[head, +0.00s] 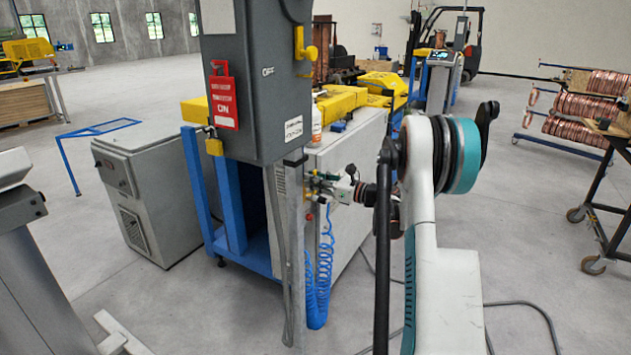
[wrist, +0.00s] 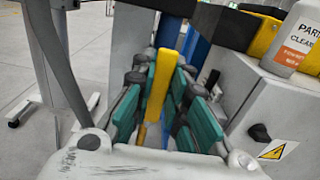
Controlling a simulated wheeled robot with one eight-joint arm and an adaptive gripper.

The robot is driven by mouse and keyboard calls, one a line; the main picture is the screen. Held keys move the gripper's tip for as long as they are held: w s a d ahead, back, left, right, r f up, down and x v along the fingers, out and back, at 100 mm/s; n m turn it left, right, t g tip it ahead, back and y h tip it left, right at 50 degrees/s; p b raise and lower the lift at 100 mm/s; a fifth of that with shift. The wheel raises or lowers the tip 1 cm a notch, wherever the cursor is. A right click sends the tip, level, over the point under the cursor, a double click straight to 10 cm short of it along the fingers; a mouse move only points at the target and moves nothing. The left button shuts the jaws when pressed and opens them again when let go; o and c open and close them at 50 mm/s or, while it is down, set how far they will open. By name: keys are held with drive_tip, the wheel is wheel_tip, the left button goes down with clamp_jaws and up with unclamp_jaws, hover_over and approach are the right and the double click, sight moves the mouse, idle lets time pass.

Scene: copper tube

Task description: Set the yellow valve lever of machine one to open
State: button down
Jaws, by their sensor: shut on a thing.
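The yellow valve lever (wrist: 161,85) stands in the middle of the wrist view, long and slightly tilted. My gripper (wrist: 165,92), with its teal finger pads, is shut around the lever, one finger on each side. In the head view my gripper (head: 340,188) is at the corner of the machine's pale cabinet (head: 350,150), near small fittings above a coiled blue hose (head: 318,275). The lever is small and mostly hidden there. I cannot tell from these views whether the valve is open or closed.
A dark grey control box (head: 258,90) with a red tag (head: 223,98) rises left of my gripper. A cleaner bottle (wrist: 300,38) stands on the cabinet. A grey unit (head: 150,190) is at left. A cable (head: 520,305) lies on the floor at right.

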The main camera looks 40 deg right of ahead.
idle(0.4)
drive_tip(key=c, duration=1.6)
unclamp_jaws()
drive_tip(key=shift+o, duration=0.2)
drive_tip(key=shift+s, duration=0.1)
drive_tip(key=v, duration=1.1)
drive_tip(key=shift+s+d, duration=0.15)
drive_tip(key=shift+s, duration=0.2)
